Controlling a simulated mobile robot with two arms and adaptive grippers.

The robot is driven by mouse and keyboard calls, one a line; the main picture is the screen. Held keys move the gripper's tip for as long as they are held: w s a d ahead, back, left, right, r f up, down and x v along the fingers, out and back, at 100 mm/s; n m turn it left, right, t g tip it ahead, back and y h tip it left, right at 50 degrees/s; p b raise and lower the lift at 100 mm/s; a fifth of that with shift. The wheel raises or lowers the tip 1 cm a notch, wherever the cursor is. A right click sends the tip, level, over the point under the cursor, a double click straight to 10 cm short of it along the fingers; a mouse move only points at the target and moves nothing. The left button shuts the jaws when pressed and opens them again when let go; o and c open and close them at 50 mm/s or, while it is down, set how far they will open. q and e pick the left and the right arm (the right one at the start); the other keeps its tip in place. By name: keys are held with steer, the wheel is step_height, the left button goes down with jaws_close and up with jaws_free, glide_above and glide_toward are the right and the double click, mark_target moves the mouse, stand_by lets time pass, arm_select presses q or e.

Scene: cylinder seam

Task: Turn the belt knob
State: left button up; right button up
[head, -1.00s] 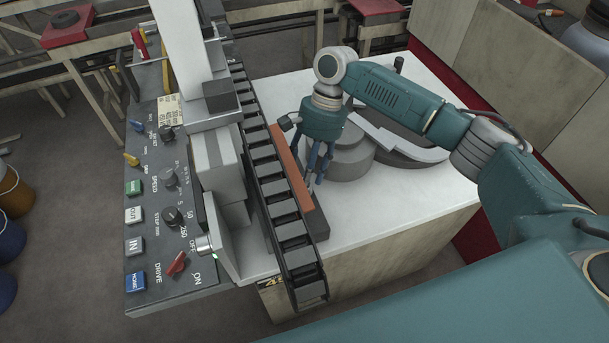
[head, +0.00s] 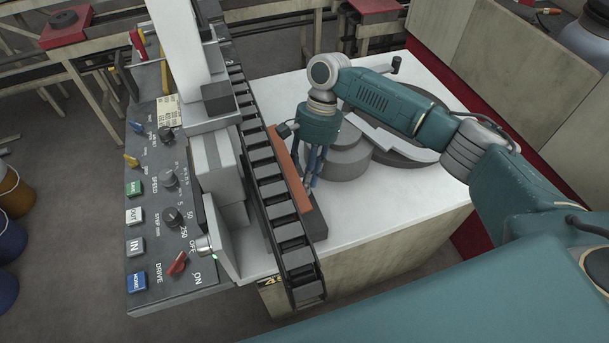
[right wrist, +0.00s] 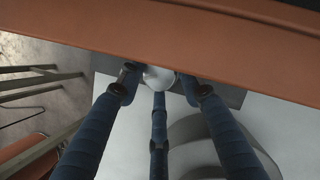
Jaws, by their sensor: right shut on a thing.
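The belt knob (right wrist: 158,77) is a small pale, rounded piece below the orange-brown bar in the right wrist view. My right gripper (right wrist: 160,88) has its blue fingers closed around it, and they cover part of it. In the head view my right gripper (head: 309,178) points down beside the long orange-brown bar (head: 287,168), on the side away from the control panel. The knob itself is hidden behind the fingers there. My left gripper is not in view.
A dark segmented belt track (head: 270,185) runs along the bar. A control panel (head: 150,230) with knobs and buttons lies to the left. Grey round blocks (head: 350,160) stand close behind my right gripper. The white tabletop (head: 385,205) is clear towards the front right.

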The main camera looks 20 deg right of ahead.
steer(key=shift+a+r+n+p, duration=0.25)
steer(key=shift+a+n+p, duration=0.15)
steer(key=shift+n, duration=0.4)
steer(key=shift+f+n+g, duration=0.2)
steer(key=shift+n+g, duration=0.1)
steer(key=o, duration=1.1)
steer(key=shift+s, duration=0.1)
steer(key=v, duration=0.8)
steer(key=shift+r, duration=0.1)
